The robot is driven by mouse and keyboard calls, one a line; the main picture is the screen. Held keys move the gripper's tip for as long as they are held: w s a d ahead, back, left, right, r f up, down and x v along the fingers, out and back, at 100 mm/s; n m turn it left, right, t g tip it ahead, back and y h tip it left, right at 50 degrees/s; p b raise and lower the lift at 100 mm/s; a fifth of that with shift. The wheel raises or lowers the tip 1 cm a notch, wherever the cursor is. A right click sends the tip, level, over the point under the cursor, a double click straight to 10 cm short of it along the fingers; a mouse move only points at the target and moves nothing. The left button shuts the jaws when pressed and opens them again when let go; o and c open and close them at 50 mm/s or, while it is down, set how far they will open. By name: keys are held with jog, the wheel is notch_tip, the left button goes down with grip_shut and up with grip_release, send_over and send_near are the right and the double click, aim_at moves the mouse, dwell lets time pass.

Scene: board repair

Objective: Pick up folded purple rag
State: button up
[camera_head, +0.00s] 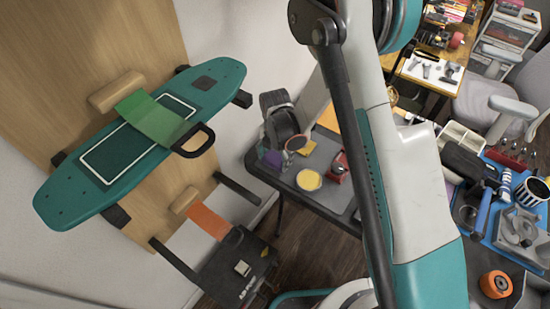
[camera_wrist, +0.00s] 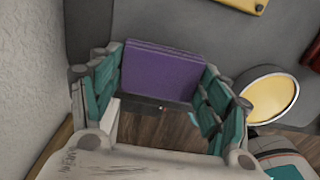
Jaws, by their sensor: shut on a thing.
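The folded purple rag (camera_wrist: 160,75) shows in the wrist view as a flat, layered block with its fold edges along the top. My gripper (camera_wrist: 161,68) has its teal-padded fingers on both sides of the rag and is shut on it. The rag's left and right ends are partly hidden by the fingers. In the head view a small purple patch of the rag (camera_head: 272,158) shows at the left end of the dark grey table (camera_head: 331,207). I cannot tell whether the rag touches the table.
A round yellow-topped tin (camera_wrist: 272,97) stands close to the right of my gripper. A red object (camera_head: 338,168) lies farther right on the table. The pale wall (camera_wrist: 35,70) is close on the left. Wooden floor shows below the table edge.

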aim_at(275, 158)
notch_tip(275, 158, up, 20)
jog(key=p, duration=0.5)
jog(key=shift+f, duration=0.1)
